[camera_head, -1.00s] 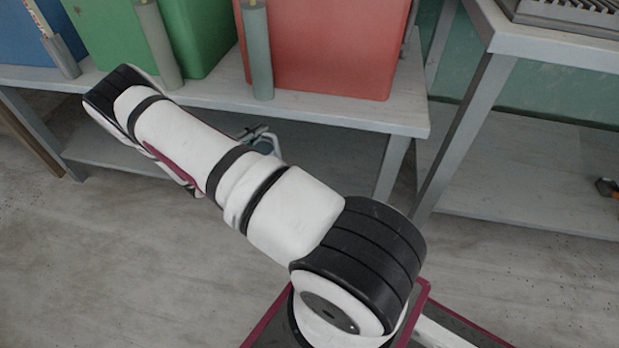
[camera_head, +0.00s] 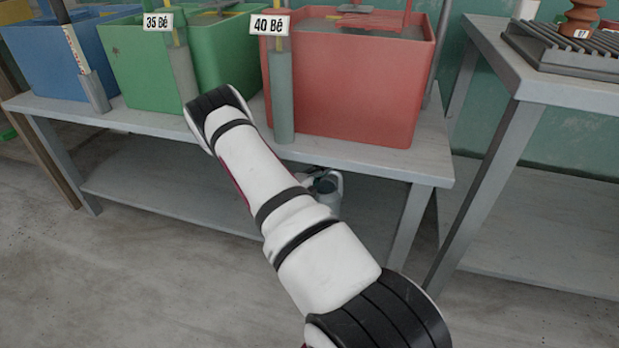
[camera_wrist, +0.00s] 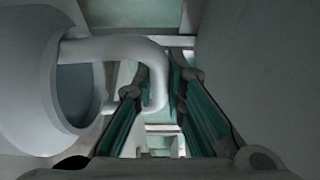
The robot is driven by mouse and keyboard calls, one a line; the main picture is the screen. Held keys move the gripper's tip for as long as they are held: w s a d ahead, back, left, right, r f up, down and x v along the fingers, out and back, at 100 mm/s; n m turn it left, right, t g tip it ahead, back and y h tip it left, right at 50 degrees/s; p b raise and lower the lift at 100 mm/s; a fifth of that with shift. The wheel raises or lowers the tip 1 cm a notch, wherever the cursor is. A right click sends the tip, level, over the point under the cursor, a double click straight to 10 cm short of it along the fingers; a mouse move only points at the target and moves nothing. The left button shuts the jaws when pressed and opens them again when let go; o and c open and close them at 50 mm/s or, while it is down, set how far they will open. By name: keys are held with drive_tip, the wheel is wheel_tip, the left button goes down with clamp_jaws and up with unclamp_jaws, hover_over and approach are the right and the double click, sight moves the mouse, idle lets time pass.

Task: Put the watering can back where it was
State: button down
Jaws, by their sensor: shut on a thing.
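The grey watering can (camera_head: 329,192) is partly visible in the head view, below the red bin's bench top, just right of my arm. My arm hides the rest of it. In the wrist view, its round, dark-mouthed body (camera_wrist: 72,85) fills the left side, and its pale curved handle (camera_wrist: 135,48) reaches right to my fingers. My gripper (camera_wrist: 162,85) is shut on the handle, with a teal-padded finger on each side. The contact between the can's base and any surface is not visible.
The grey bench (camera_head: 360,158) carries blue (camera_head: 65,65), green (camera_head: 130,65) and red (camera_head: 345,95) bins, with a lower shelf (camera_head: 160,190) beneath. A second table (camera_head: 555,88) stands at right, its legs near the bench's right end. Open floor lies in front.

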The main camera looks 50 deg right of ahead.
sight(327, 185)
drive_tip(key=shift+s+d, duration=0.3)
drive_tip(key=shift+d, duration=0.2)
drive_tip(key=shift+f+b, duration=1.35)
drive_tip(key=shift+f, duration=0.35)
drive_tip(key=shift+r, duration=0.1)
drive_tip(key=c, duration=2.1)
unclamp_jaws()
drive_tip(key=shift+f, duration=0.3)
drive_tip(key=o, duration=0.5)
drive_tip(key=shift+c, duration=0.2)
drive_tip(key=shift+r, duration=0.1)
